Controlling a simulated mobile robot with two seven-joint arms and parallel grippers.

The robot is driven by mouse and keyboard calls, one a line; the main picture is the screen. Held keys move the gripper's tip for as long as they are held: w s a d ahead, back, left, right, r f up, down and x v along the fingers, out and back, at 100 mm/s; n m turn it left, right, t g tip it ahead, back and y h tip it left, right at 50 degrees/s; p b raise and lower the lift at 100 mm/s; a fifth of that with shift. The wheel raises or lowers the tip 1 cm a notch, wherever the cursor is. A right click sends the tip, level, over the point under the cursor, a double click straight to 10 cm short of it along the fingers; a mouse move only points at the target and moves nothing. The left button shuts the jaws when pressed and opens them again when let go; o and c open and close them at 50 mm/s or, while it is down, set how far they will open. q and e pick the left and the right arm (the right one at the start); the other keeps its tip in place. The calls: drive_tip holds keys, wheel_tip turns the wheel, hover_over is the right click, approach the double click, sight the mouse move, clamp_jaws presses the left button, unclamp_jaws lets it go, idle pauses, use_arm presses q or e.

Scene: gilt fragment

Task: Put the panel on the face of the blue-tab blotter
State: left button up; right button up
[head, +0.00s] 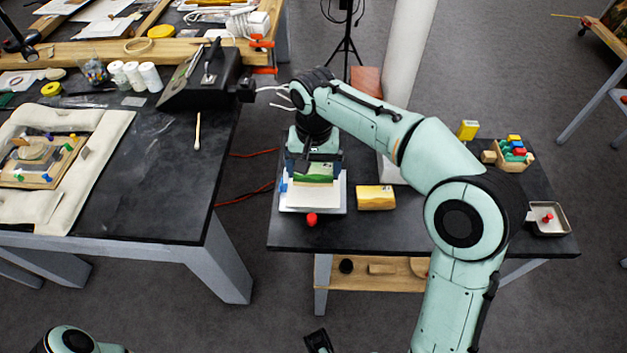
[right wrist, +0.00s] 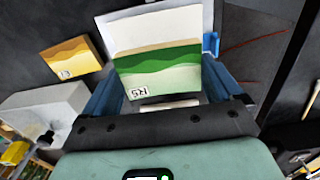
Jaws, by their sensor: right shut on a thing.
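My right gripper (head: 314,175) is shut on the panel (head: 316,169), a small picture with a green band and a cream part. In the right wrist view the panel (right wrist: 160,72) sits between the fingers, with a small printed label near its lower edge. The white blotter (head: 322,203) lies on the dark table below and around the panel; it also shows behind the panel in the right wrist view (right wrist: 130,30). Its blue tab (right wrist: 211,43) shows beside it. I cannot tell whether the panel touches the blotter. A dark piece at the bottom edge may be my left gripper (head: 318,341).
An orange-yellow panel (head: 376,197) lies right of the blotter. A red knob (head: 312,219) is at the blotter's front edge. A wooden box of coloured pieces (head: 513,155) and a metal tray (head: 547,219) stand at the right. The table's front strip (head: 370,233) is clear.

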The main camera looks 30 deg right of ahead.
sight(314, 173)
drive_tip(key=shift+f+b, duration=0.4)
drive_tip(key=shift+f, duration=1.75)
drive_tip(key=shift+f, duration=0.1)
drive_tip(key=o, duration=0.7)
drive_tip(key=shift+f, duration=0.1)
wheel_tip(314, 173, up, 12)
drive_tip(key=p, duration=0.3)
drive_tip(key=shift+r, duration=0.25)
